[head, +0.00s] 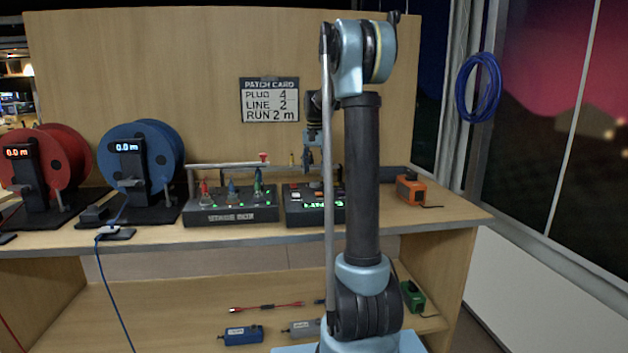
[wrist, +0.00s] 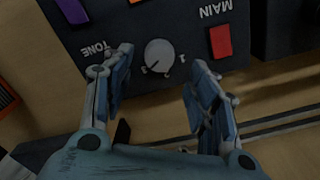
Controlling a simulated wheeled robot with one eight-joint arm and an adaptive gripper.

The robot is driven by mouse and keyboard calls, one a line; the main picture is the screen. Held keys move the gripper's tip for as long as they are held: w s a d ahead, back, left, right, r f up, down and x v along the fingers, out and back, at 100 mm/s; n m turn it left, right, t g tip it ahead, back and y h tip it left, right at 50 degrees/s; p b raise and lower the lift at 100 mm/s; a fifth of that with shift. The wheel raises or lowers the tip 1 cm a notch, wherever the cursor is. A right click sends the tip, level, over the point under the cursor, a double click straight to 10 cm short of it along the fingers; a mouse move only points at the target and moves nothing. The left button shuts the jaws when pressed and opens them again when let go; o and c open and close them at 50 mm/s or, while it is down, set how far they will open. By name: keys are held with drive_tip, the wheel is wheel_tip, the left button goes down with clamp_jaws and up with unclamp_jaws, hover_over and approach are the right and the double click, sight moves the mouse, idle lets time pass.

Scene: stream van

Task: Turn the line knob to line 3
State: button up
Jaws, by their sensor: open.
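The line knob (wrist: 158,55) is a pale round dial on a dark control box (wrist: 120,25), with small marks around it. In the wrist view its pointer direction is too small to tell. My gripper (wrist: 160,72) is open, with one finger on each side of the knob and a gap to it. I cannot tell how high the fingers are above the box. In the head view my gripper (head: 308,160) hangs over the box (head: 302,213), pointing down. The box's green display (head: 322,204) starts with "LINE"; my arm partly covers it and its number is unclear.
A patch card (head: 270,100) on the back panel reads plug 4, line 2, run 2 m. Left of the box stand a plug box (head: 232,214), a blue reel (head: 165,150) and a red reel (head: 70,150). An orange device (head: 410,190) sits at right.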

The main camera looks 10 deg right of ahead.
wheel_tip(320, 180, up, 7)
idle(0.3)
drive_tip(key=shift+r, duration=0.1)
drive_tip(key=s+f+n+t, duration=0.1)
drive_tip(key=s+f+n, duration=0.15)
drive_tip(key=s, duration=0.95)
drive_tip(key=s+f+n, duration=0.1)
drive_tip(key=s+f, duration=0.3)
drive_tip(key=s, duration=0.8)
drive_tip(key=s+f+n+t, duration=0.1)
drive_tip(key=s+f+n, duration=0.2)
drive_tip(key=s+f, duration=1.5)
drive_tip(key=shift+s+f, duration=0.25)
drive_tip(key=shift+s, duration=0.9)
